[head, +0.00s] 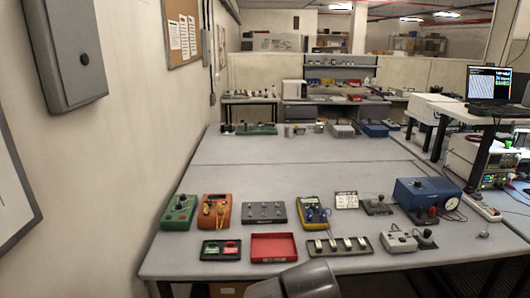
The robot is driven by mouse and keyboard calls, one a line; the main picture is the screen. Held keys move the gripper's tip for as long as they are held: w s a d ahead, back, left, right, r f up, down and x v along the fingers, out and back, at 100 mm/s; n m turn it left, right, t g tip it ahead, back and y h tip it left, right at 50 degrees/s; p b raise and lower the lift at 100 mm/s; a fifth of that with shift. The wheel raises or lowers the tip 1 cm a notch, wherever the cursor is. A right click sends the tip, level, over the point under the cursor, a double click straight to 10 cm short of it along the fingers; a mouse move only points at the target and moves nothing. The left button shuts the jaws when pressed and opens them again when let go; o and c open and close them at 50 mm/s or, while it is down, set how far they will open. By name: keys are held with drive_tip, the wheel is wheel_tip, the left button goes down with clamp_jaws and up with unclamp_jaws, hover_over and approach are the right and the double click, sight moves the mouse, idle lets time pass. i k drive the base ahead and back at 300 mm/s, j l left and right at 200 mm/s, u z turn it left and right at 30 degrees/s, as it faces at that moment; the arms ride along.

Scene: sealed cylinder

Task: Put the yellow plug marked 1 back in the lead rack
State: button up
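Small yellow plugs (208,209) show on the front of an orange device (214,219) at the left of the near bench. More yellow parts show by a yellow meter (314,203) in the middle. Any mark 1 is too small to read. A dark plate with small posts (264,220) lies between the two devices. A long dark strip with several pale upright pieces (346,253) lies near the front edge. I cannot tell which of these is the lead rack. My gripper is not in view; a dark grey part of my arm shows at the bottom edge.
A red tray (273,255) and a black panel with red and green parts (221,250) lie at the front. A green device (179,211) stands left, a blue box (426,194) and grey boxes (399,241) right.

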sight(205, 208)
drive_tip(key=i+u, duration=0.85)
drive_tip(key=i+l+u, duration=0.15)
drive_tip(key=u, duration=0.25)
drive_tip(key=i, duration=0.1)
